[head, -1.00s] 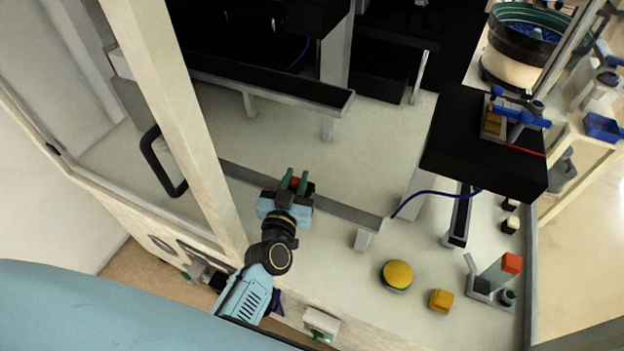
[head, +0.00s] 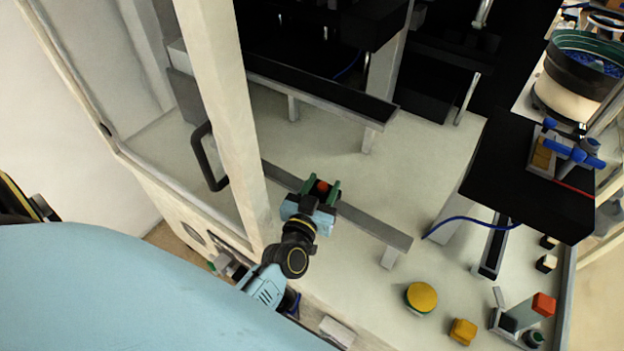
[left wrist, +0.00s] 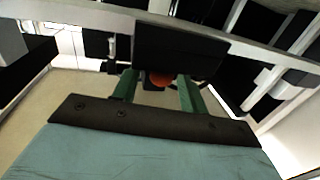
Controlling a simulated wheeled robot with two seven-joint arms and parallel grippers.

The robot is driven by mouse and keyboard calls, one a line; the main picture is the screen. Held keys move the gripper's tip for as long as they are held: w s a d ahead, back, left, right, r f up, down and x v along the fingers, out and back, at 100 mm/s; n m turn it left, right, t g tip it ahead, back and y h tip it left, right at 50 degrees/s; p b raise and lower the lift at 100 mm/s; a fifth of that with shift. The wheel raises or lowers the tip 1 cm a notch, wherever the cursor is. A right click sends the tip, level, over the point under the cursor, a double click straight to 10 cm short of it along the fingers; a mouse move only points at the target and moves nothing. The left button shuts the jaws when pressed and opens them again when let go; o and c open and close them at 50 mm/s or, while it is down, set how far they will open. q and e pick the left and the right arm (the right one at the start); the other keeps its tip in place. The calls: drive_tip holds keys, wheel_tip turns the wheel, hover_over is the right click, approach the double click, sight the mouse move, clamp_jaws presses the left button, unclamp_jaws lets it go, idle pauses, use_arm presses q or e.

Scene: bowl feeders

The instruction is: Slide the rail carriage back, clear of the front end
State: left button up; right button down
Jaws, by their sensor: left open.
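The rail carriage is a dark block with an orange-red knob (head: 322,187). It sits at the long grey rail (head: 372,227), partly hidden by my gripper. My left gripper (head: 321,188) is open, with one green finger on each side of the knob. In the left wrist view the knob (left wrist: 162,79) shows between the green fingers (left wrist: 158,90), with gaps at its sides, below the black carriage body (left wrist: 180,48). I cannot tell whether a finger touches the carriage. My right gripper is not in view.
A pale upright post (head: 226,110) stands left of my gripper. A second, dark-topped rail (head: 320,90) lies behind. A yellow round button (head: 421,297) and a yellow block (head: 462,331) stand to the right. Pale tabletop between the rails is free.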

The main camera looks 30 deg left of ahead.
use_arm(q)
drive_tip(key=s+d, duration=0.2)
drive_tip(key=s, duration=1)
drive_tip(key=shift+s, duration=0.25)
drive_tip(key=w+d+r+n+t+y, duration=0.2)
drive_tip(key=w+d+r+n+y, duration=0.2)
drive_tip(key=d+r, duration=0.15)
wheel_tip(320, 180, down, 6)
drive_tip(key=s+a+r+g+y, duration=0.1)
drive_tip(key=s+g+y, duration=0.15)
drive_tip(key=g, duration=0.25)
drive_tip(key=shift+n, duration=0.3)
drive_tip(key=x, duration=0.7)
drive_tip(key=b+x, duration=0.1)
drive_tip(key=x, duration=0.5)
drive_tip(key=shift+w, duration=0.45)
drive_tip(key=shift+c, duration=0.2)
clamp_jaws()
